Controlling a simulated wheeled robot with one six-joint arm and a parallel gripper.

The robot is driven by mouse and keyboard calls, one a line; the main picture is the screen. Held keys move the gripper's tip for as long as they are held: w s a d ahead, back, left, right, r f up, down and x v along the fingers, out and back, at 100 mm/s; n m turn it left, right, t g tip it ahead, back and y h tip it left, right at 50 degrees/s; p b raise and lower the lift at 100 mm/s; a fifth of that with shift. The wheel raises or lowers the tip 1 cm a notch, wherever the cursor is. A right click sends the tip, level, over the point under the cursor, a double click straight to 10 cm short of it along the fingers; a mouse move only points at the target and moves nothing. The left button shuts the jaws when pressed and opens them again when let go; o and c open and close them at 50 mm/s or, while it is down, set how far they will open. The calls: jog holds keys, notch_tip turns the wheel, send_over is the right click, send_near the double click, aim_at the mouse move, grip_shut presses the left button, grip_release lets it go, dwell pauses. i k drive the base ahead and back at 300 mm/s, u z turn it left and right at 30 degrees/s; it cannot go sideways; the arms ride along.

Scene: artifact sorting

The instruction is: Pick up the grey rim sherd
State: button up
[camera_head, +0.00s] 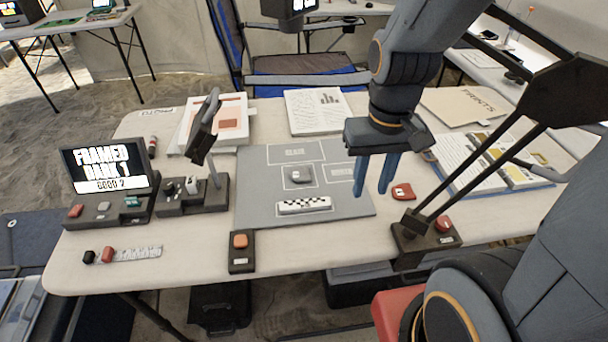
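A small grey piece (299,174), which looks like the grey rim sherd, lies on the grey mat (255,205) just above a checkered scale bar (304,205). My gripper (370,192) points down over the right part of the mat, to the right of the grey piece and apart from it. Its two blue fingers are spread with nothing visible between them. A red piece (402,191) lies on the table to the right of the fingers.
A screen console (105,175) and a stand with a tilted device (200,185) are on the left. A box with an orange button (241,250) sits at the front edge. Papers (318,112) and an open binder (480,165) lie behind and right. A black-armed lamp base (425,238) stands front right.

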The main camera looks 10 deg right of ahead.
aim_at(300, 174)
jog(key=k, duration=1)
jog(key=u, duration=1.25)
jog(key=i, duration=1.2)
jog(key=z, duration=1.25)
